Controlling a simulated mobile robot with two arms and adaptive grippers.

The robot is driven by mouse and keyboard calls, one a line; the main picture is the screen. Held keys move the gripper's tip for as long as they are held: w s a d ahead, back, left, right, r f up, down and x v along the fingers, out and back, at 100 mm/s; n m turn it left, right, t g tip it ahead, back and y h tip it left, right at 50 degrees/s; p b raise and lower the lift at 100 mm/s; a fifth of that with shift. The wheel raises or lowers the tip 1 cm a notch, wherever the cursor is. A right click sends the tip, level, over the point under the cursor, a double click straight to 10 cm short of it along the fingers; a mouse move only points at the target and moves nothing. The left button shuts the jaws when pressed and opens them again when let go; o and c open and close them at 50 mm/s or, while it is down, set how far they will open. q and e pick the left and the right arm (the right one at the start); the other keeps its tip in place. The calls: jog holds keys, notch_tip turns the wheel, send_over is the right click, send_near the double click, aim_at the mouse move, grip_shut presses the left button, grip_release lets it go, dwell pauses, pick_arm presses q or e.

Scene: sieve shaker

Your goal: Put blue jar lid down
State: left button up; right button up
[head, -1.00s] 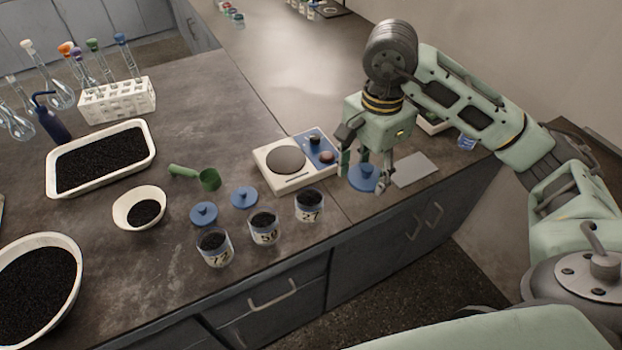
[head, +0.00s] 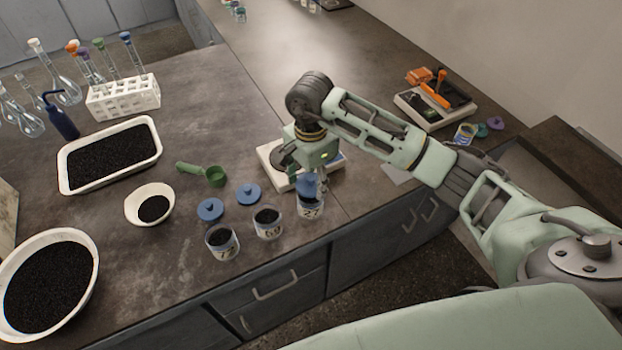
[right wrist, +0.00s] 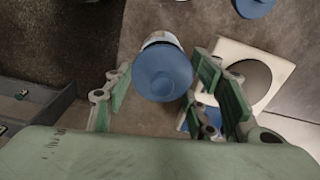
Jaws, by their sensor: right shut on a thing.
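My right gripper (head: 308,176) is shut on a blue jar lid (head: 308,187), with a finger on either side of it. The lid is over the jar marked 27 (head: 310,209), close to its rim; I cannot tell whether they touch. In the right wrist view the lid (right wrist: 162,72) covers most of the jar (right wrist: 160,38), and the green finger pads flank it. Two other blue lids, the left one (head: 210,209) and the right one (head: 248,194), lie on the bench behind two open jars of dark grains, the left (head: 222,243) and the middle (head: 268,224). My left gripper is out of view.
A balance (head: 272,158) stands right behind the held lid, partly hidden by my arm. A green scoop (head: 215,176), a white bowl (head: 135,207) and a white tray (head: 152,160) lie to the left. The bench's front edge is close in front of the jars.

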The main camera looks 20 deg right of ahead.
jog(key=shift+f, duration=0.8)
jog(key=shift+f+b, duration=0.65)
jog(key=o, duration=1)
jog(key=shift+c, duration=0.2)
jog(key=shift+r, duration=0.1)
